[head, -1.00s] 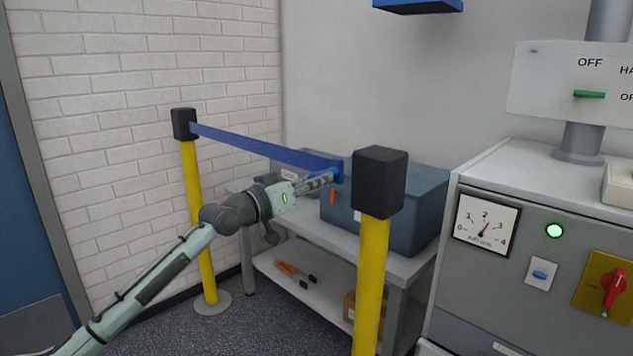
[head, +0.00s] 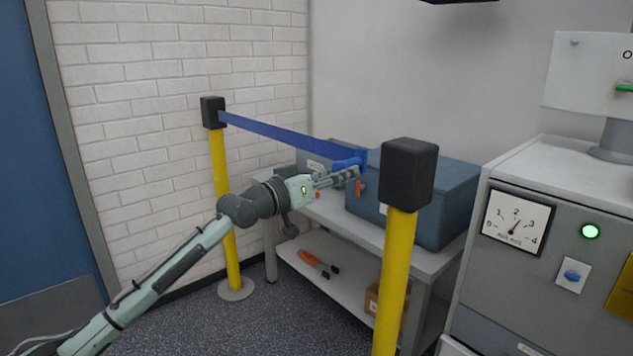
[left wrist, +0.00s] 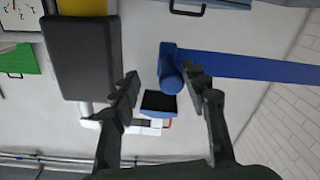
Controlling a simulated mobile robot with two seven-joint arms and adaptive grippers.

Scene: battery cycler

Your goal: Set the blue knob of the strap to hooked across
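The blue strap (head: 290,136) runs from the far post's black head (head: 213,112) toward the near post's black head (head: 408,173). Its blue knob (head: 347,163) is at the end by the near post. In the left wrist view, the knob (left wrist: 170,75) is a short blue cylinder, with a visible gap between it and the black head (left wrist: 80,55). My left gripper (head: 345,176) is at the knob. In the left wrist view, its fingers (left wrist: 165,92) are apart, with the knob between their tips, nearer the right finger. Whether they touch it is unclear. My right gripper is out of view.
A shelf table (head: 340,215) with a blue-grey box (head: 450,200) stands behind the strap. Orange-handled tools (head: 313,260) lie on its lower shelf. A grey cabinet with a meter (head: 516,220) is at the right. Floor (head: 290,320) is clear in front.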

